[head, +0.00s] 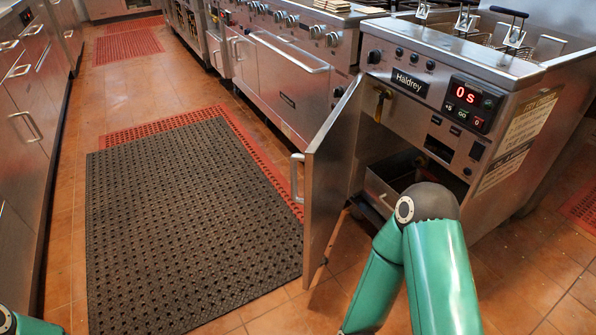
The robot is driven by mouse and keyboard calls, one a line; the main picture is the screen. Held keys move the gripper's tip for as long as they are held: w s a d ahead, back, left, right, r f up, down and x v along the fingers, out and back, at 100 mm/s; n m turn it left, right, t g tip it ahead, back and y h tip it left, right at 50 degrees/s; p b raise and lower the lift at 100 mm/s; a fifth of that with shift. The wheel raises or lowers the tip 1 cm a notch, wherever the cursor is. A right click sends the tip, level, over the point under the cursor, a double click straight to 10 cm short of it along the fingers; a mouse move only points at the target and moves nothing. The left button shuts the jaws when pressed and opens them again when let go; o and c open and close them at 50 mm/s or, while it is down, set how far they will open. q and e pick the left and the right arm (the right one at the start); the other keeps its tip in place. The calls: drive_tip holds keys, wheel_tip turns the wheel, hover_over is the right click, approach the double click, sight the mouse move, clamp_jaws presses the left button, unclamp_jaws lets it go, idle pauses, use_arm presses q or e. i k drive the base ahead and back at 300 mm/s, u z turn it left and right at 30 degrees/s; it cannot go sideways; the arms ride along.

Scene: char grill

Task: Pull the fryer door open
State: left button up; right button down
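The fryer (436,90) stands at the right, with a red "0s" display on its panel. Its steel door (332,165) is swung open toward the left and stands out from the front. The door's handle (297,182) is on the outer face, with nothing on it. The inside of the fryer is partly exposed, with a steel box low down. My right arm is bent in front of the fryer and covers part of the opening; its gripper is not in view. Only a bit of my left arm shows at the lower left, and its gripper is not in view either.
A black mat (190,225) lies on a red mat (230,115) left of the door. A range (290,80) with an oven handle stands beyond the fryer. Drawer cabinets (30,110) line the left side. Fryer baskets (468,20) sit on top of the fryer.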

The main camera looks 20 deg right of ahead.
sight(328, 159)
drive_tip(key=u, duration=1.1)
drive_tip(key=k, duration=0.9)
drive_tip(key=z, duration=1.25)
drive_tip(key=i, duration=1)
drive_tip(key=z, duration=0.1)
